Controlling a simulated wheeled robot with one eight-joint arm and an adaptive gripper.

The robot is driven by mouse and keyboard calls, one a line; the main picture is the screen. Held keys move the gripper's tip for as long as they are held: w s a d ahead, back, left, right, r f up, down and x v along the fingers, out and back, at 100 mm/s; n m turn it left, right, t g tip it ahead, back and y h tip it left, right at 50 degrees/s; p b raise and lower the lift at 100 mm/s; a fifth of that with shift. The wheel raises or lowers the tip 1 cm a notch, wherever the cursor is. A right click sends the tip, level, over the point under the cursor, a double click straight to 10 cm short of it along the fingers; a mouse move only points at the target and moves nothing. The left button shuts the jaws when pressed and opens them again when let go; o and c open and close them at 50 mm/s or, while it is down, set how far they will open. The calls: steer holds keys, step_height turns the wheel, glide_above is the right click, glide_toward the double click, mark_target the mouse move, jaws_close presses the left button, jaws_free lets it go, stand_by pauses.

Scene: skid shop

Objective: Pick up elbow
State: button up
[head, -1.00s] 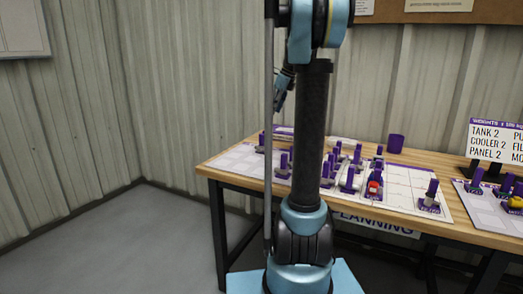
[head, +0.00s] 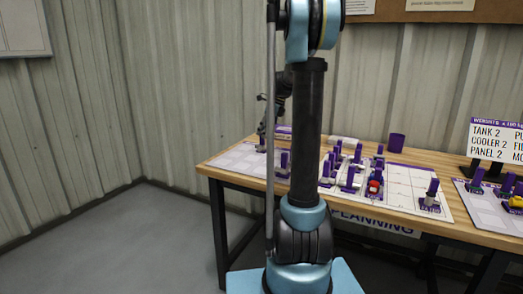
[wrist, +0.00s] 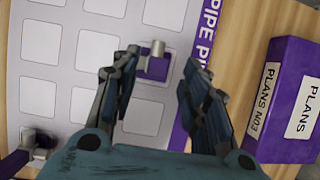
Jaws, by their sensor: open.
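In the wrist view the elbow (wrist: 157,47) is a small grey pipe piece with a purple block, on the white "PIPE P..." sheet (wrist: 110,8) with rounded squares. My gripper (wrist: 163,58) is open, its two dark fingers on either side of the elbow. The left finger is very close to it or touching; I cannot tell which. A wider gap lies on the right. In the head view my gripper (head: 268,128) is low over the left end of the table, partly behind my arm, and hides the elbow.
A purple "PLANS" box (wrist: 290,95) stands right of the sheet. Another purple and dark piece (wrist: 36,142) is at lower left. Several purple-pegged pieces crowd the middle planning sheet (head: 400,180). A purple cup (head: 396,142) stands at the table's back.

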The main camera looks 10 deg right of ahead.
mark_target(262, 145)
steer(key=x, duration=0.4)
steer(key=shift+s+a, duration=0.1)
jaws_close()
steer(key=shift+r, duration=0.1)
